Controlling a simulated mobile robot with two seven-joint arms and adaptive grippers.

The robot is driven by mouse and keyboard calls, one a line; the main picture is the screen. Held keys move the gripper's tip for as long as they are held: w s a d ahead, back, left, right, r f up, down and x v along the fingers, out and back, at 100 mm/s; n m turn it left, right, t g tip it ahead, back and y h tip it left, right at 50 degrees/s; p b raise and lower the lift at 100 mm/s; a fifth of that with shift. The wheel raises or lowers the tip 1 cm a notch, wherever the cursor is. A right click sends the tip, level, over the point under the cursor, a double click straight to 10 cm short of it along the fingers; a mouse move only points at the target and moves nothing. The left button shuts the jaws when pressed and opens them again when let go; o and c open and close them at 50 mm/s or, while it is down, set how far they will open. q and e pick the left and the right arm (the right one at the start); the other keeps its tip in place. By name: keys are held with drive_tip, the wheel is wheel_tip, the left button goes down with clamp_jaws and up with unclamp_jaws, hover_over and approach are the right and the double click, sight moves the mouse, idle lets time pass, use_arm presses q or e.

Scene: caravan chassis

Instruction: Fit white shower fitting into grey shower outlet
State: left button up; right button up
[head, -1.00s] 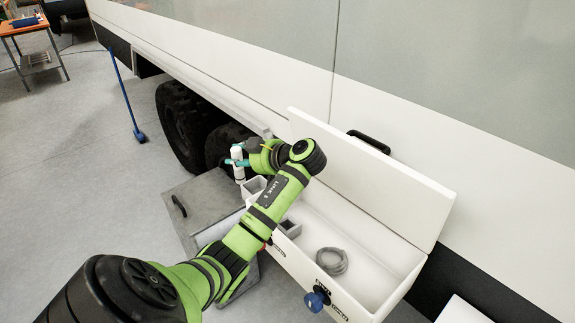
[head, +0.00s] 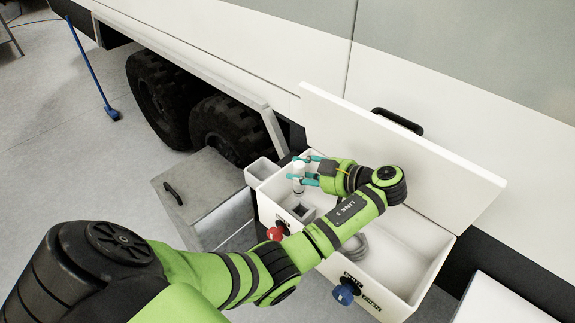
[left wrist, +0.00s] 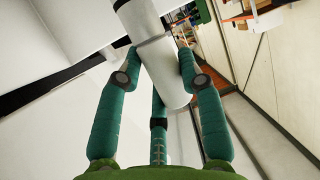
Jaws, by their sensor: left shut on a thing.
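The white shower fitting (head: 298,171) is held roughly upright in the teal fingers of my left gripper (head: 304,168). In the left wrist view the fitting (left wrist: 158,62) shows as a white cylinder with a thin ring, with the fingers closed around it. The grey shower outlet (head: 301,211) is a small square socket at the left end of the open white compartment. The fitting is above and slightly behind the outlet in the head view, apart from it as far as I can tell. My right gripper is not in view.
The open white compartment (head: 428,237) has a raised lid (head: 390,145) behind it. A coiled grey hose (head: 355,247) lies inside, partly behind my arm. Red (head: 277,232) and blue (head: 346,291) valve handles stick out in front. A grey box (head: 205,190) stands left.

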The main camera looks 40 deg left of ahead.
use_arm(q)
drive_tip(key=f, duration=0.6)
drive_tip(key=d+f, duration=0.1)
drive_tip(key=f, duration=0.2)
drive_tip(key=shift+f, duration=0.6)
drive_tip(key=o, duration=0.9)
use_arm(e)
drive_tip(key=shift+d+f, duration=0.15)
